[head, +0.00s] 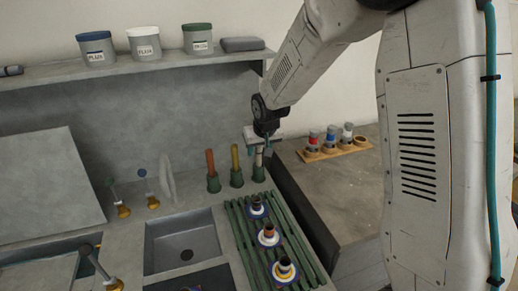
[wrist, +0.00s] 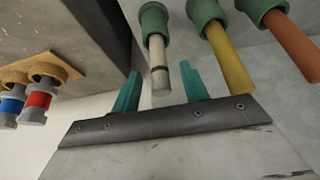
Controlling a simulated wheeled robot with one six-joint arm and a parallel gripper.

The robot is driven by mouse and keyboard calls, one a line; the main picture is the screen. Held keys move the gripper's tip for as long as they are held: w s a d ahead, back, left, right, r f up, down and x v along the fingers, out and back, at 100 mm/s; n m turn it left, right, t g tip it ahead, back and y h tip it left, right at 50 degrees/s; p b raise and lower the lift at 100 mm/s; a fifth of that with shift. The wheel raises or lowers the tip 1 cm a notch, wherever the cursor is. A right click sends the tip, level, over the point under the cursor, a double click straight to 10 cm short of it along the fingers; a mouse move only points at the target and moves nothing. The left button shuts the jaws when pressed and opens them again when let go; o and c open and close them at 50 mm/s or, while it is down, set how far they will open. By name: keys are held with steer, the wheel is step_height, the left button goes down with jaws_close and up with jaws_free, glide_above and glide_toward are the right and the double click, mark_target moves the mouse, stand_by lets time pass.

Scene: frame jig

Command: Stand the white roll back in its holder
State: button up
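The white roll (head: 258,158) stands upright in the rightmost green holder (head: 258,174) at the back of the counter. In the wrist view the white roll (wrist: 158,62), with a dark band, sticks out of its green holder (wrist: 153,20). My gripper (head: 265,147) is directly above and at the roll's top end. In the wrist view my gripper's two teal fingers (wrist: 161,78) are apart, with the roll's free end showing between them and gaps on both sides. Nothing is gripped. The gripper partly hides the roll's top in the head view.
A yellow roll (head: 235,157) and an orange roll (head: 211,162) stand in green holders to the left. A wooden rack (head: 335,151) with capped bottles is on the right-hand counter. A shelf (head: 150,67) with tubs overhangs behind. A sink (head: 184,243) and slatted green rack (head: 293,232) lie in front.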

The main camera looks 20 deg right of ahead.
steer(key=shift+r, duration=0.1)
steer(key=v, duration=0.7)
steer(key=shift+r, duration=0.3)
steer(key=shift+s, duration=0.15)
steer(key=s+d+r+g, duration=0.1)
steer(key=s+r, duration=0.2)
steer(key=s, duration=0.9)
steer(key=s+d+r+g, duration=0.1)
steer(key=s+r, duration=0.2)
steer(key=s, duration=0.9)
steer(key=s+d+r+g, duration=0.1)
steer(key=s+r, duration=0.2)
steer(key=s, duration=0.9)
steer(key=shift+g, duration=0.4)
steer(key=shift+r, duration=0.1)
